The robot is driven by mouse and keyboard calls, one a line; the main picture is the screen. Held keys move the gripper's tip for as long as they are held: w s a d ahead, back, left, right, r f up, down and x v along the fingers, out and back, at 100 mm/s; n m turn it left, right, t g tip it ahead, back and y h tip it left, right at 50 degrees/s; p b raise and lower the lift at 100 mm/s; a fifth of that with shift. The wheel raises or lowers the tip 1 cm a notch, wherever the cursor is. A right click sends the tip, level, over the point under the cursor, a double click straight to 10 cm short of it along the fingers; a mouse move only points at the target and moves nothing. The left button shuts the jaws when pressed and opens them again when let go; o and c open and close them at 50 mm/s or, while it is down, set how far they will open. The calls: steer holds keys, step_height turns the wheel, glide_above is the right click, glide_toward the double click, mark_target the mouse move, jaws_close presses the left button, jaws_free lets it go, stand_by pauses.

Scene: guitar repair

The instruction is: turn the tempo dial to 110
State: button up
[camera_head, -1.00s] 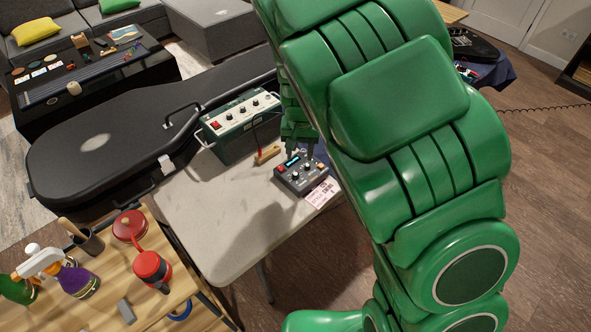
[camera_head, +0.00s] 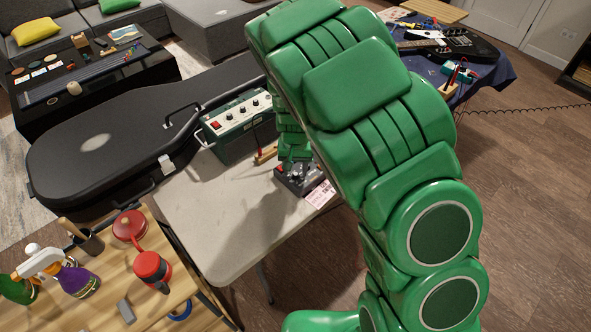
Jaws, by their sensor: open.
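A small dark box with knobs (camera_head: 292,188) sits near the right edge of the grey table. My green arm and gripper (camera_head: 296,172) come down over it from above. The gripper is open, with its fingertips at the top of the box among the knobs. I cannot tell whether they touch a knob or which one they are around. The box's display and most of its dials are hidden, so the tempo setting cannot be read.
A printed pink-white card (camera_head: 320,194) lies right of the box. A green amplifier-like unit (camera_head: 238,124) stands behind it, with a small wooden-handled item (camera_head: 266,155) between. A black guitar case (camera_head: 95,150) lies left. The grey table's front (camera_head: 225,230) is clear.

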steer(key=shift+f, duration=0.65)
jaws_close()
steer(key=shift+m, duration=2.8)
